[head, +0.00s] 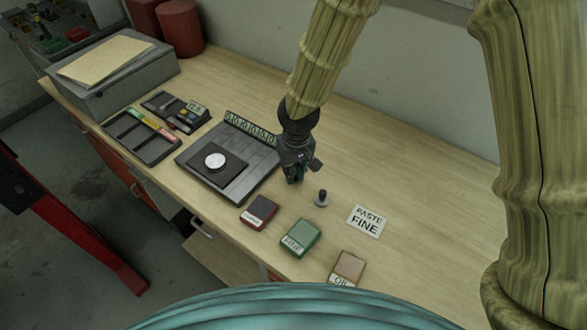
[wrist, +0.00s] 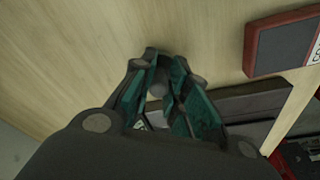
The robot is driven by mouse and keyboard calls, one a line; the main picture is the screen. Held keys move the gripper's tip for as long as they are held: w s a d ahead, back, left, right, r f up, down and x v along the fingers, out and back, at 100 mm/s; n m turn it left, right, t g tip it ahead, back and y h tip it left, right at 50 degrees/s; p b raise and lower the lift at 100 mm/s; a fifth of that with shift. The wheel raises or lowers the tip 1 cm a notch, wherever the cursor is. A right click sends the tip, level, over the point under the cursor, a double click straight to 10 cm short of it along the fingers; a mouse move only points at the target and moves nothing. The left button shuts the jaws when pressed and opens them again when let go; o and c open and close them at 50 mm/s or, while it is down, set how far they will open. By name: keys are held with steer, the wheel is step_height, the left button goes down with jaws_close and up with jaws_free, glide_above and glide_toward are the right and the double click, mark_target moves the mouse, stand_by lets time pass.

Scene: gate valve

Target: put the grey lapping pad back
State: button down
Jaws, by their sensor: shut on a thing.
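My gripper (head: 293,179) is above the bench, to the right of the black lapping plate. Its green-lined fingers, also in the wrist view (wrist: 165,78), are shut on a small grey thing, which I take as the grey lapping pad (wrist: 157,90). Only a rounded grey bit shows between the fingertips; the rest is hidden. In the head view the fingers hide it. The wood below the fingertips looks bare. The slotted tray (head: 130,147) at the left holds a narrow coloured strip.
The black plate (head: 260,160) carries a dark square with a pale disc (head: 215,160). A black-knobbed disc (head: 321,198) stands close right of my gripper. Red-dark COARSE (head: 258,212), green FINE (head: 299,237) and brown OIL (head: 347,267) blocks line the front. A PASTE FINE card (head: 367,221) lies right.

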mark_target(295, 182)
steer(key=c, duration=1.4)
jaws_free()
steer(key=shift+r, duration=0.1)
steer(key=shift+r, duration=0.5)
steer(key=r, duration=0.3)
steer(key=s+r+b, duration=0.1)
steer(key=r, duration=0.3)
steer(key=r+b, duration=0.1)
steer(key=r, duration=0.3)
steer(key=shift+s+d, duration=0.2)
steer(key=shift+d, duration=0.05)
